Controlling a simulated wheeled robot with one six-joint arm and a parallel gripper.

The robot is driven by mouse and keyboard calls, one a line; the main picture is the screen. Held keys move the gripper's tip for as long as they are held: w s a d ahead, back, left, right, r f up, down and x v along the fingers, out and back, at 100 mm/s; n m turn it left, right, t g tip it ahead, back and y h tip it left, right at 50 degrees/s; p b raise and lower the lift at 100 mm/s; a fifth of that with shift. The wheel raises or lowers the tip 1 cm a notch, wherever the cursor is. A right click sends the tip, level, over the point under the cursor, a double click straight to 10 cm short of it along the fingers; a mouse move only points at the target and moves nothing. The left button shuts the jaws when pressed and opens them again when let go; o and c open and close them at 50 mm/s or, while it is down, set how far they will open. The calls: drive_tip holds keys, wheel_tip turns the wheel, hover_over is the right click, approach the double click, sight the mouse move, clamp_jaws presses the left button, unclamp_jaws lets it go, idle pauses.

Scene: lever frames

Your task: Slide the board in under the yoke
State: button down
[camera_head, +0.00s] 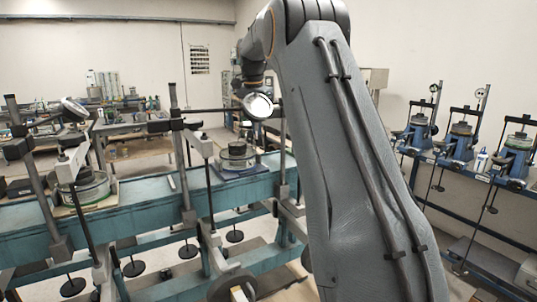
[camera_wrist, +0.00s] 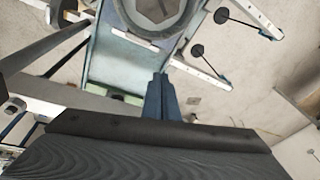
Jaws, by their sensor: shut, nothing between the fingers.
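In the head view a round cell (camera_head: 237,153) sits on a thin blue board (camera_head: 224,173) on the teal bench, left of my arm. Another round cell (camera_head: 88,184) stands on a pale tan board (camera_head: 64,211) farther left. Dark upright posts with crossbars (camera_head: 178,125) rise at the bench; I cannot tell surely which part is the yoke. In the wrist view my gripper (camera_wrist: 160,77) is shut and empty, its dark blue fingers pointing up the picture. A grey round-centred piece (camera_wrist: 160,8) shows just beyond the fingertips.
The teal bench (camera_head: 140,198) runs across the left, with posts, rods and hanging round weights (camera_head: 134,268) along its front. Blue devices (camera_head: 461,141) stand on a rack at the right wall. Open floor shows right of the fingers in the wrist view.

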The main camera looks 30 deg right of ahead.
sight(223, 159)
drive_tip(key=s+r+m+g+y, duration=0.2)
drive_tip(key=s+m, duration=0.2)
drive_tip(key=s, duration=0.2)
wheel_tip(223, 159, down, 10)
drive_tip(key=p, duration=0.3)
drive_tip(key=shift+a+r+p, duration=0.1)
drive_tip(key=shift+r+p, duration=0.05)
drive_tip(key=shift+p, duration=0.2)
drive_tip(key=a+b, duration=0.1)
drive_tip(key=a, duration=1.3)
drive_tip(key=shift+a, duration=0.15)
drive_tip(key=shift+a+r, duration=0.1)
